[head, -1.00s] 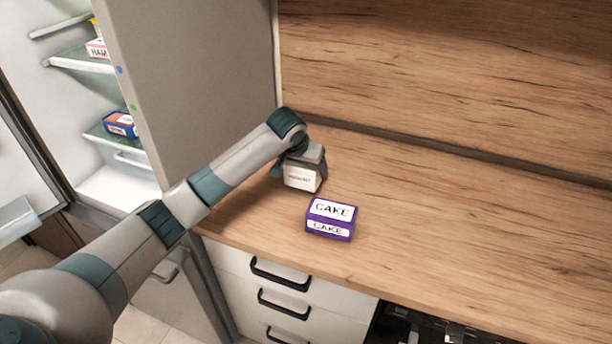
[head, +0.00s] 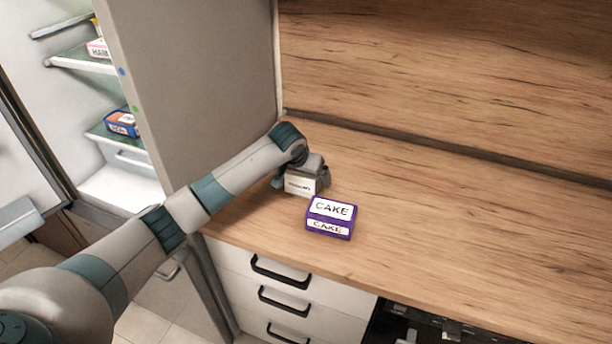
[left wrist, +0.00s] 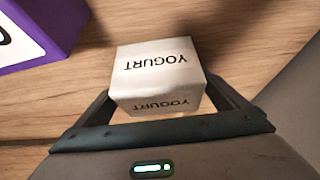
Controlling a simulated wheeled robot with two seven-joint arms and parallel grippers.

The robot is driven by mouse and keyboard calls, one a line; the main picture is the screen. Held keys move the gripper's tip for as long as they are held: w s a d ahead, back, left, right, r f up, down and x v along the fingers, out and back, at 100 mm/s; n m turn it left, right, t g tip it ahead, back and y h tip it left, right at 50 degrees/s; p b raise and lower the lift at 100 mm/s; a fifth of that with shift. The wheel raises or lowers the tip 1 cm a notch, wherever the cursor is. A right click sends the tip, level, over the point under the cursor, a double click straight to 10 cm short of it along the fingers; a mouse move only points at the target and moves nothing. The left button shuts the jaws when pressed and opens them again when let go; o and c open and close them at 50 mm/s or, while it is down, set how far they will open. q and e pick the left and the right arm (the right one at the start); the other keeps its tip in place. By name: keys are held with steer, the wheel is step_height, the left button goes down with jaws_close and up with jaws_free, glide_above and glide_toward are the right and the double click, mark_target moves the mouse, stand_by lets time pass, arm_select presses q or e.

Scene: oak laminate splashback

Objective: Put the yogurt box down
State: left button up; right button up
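The yogurt box (head: 300,186) is a small white carton at the left end of the wooden counter. It also shows in the left wrist view (left wrist: 158,72), with its lettering upside down. My left gripper (left wrist: 160,95) has one finger on each side of the box and appears closed on it. In the head view the gripper (head: 308,176) is low over the counter, partly covering the box. I cannot tell whether the box's underside touches the counter. My right gripper is not in view.
A purple cake box (head: 330,219) sits on the counter (head: 450,240) just in front and to the right. The open fridge (head: 115,185) with its tall grey panel (head: 195,90) stands at left. The counter to the right is clear.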

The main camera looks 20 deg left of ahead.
arm_select(q)
steer(key=shift+r, duration=0.1)
steer(key=shift+s+r, duration=0.2)
steer(key=shift+r, duration=0.25)
steer(key=b+v, duration=0.2)
steer(key=v, duration=0.9)
steer(key=shift+o, duration=0.4)
